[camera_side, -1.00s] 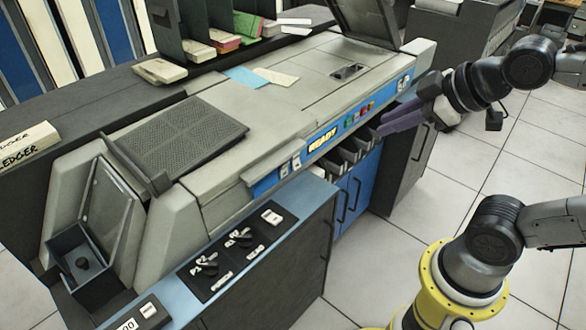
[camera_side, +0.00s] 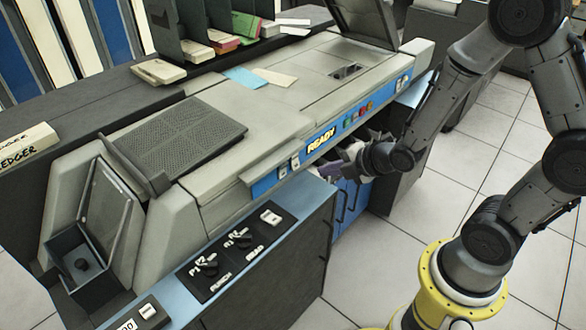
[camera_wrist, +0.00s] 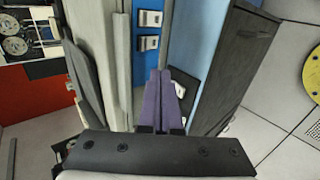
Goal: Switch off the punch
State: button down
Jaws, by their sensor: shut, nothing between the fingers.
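The punch (camera_side: 220,130) is a long grey machine with a blue front strip and a lit READY sign (camera_side: 321,145). Two pale switches (camera_side: 289,167) sit on that strip; they also show in the wrist view (camera_wrist: 149,30). A lower blue ledge carries a black panel (camera_side: 203,283) with dark knobs marked PUNCH (camera_side: 206,265) and READ (camera_side: 238,240), and a white switch (camera_side: 271,217). My gripper (camera_side: 328,171) is at the machine's front, right of the ledge. Its purple fingers (camera_wrist: 158,90) are shut and empty, apart from the knobs in the side view.
Dark open bins (camera_side: 352,147) and blue cabinet doors (camera_side: 346,194) lie below the strip, close to my gripper. A plate with a white switch (camera_side: 148,310) is at the ledge's near end. Tiled floor (camera_side: 390,250) in front is clear.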

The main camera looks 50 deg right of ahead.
jog(key=shift+s+d+f, duration=0.1)
jog(key=shift+d+f, duration=0.05)
jog(key=shift+f, duration=0.15)
send_near(284, 171)
notch_tip(284, 171, down, 4)
jog(key=shift+f, duration=0.1)
jog(key=w, duration=0.2)
jog(key=shift+w+r, duration=0.25)
jog(key=shift+w, duration=0.15)
jog(key=shift+w+r, duration=0.1)
jog(key=shift+w, duration=0.65)
jog(key=shift+w, duration=0.1)
